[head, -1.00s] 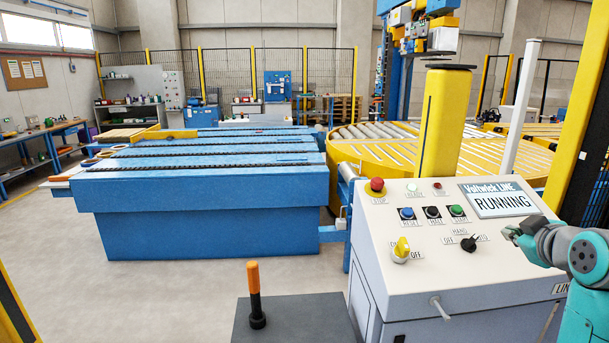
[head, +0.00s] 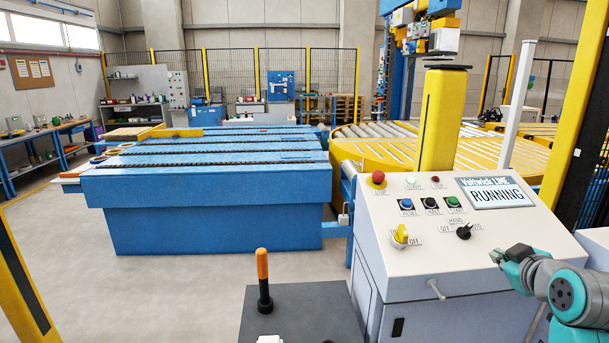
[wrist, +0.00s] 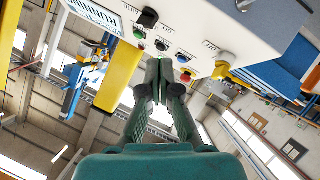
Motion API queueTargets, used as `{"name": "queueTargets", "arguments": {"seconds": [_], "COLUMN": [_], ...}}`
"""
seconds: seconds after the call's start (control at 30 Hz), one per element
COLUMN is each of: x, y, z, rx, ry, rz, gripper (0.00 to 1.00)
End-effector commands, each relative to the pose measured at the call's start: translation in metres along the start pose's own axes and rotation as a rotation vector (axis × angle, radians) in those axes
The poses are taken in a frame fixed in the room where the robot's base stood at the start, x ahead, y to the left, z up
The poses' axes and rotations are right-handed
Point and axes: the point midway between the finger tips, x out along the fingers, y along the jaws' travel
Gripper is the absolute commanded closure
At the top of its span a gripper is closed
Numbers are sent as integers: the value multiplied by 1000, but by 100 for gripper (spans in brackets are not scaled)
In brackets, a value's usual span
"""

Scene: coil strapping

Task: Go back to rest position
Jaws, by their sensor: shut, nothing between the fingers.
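My gripper (head: 497,256) is teal and dark, in front of the lower right of the control panel (head: 413,255) in the head view. Its fingers are shut with nothing between them, and it is apart from the panel's knobs. In the wrist view the closed fingers (wrist: 160,70) point toward the panel, which appears upside down. The panel carries a red stop button (head: 378,178), blue, black and green buttons, a yellow knob (head: 401,233) and a black selector (head: 463,231). Its display (head: 496,193) reads RUNNING.
A blue conveyor table (head: 205,185) stands at the left, with a yellow roller turntable (head: 385,150) behind the panel. A yellow post (head: 443,125) rises behind the panel. An orange-handled lever (head: 263,280) stands in front. The floor at the left is clear.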

Motion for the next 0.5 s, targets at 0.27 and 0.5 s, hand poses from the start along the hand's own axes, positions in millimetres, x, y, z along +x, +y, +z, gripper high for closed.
{"name": "queueTargets", "arguments": {"seconds": [0.27,0.5], "x": [12,10], "y": [-58,-132], "z": [42,96], "rx": [70,157], "ry": [10,26], "rz": [-9,-13], "gripper": [100,100]}}
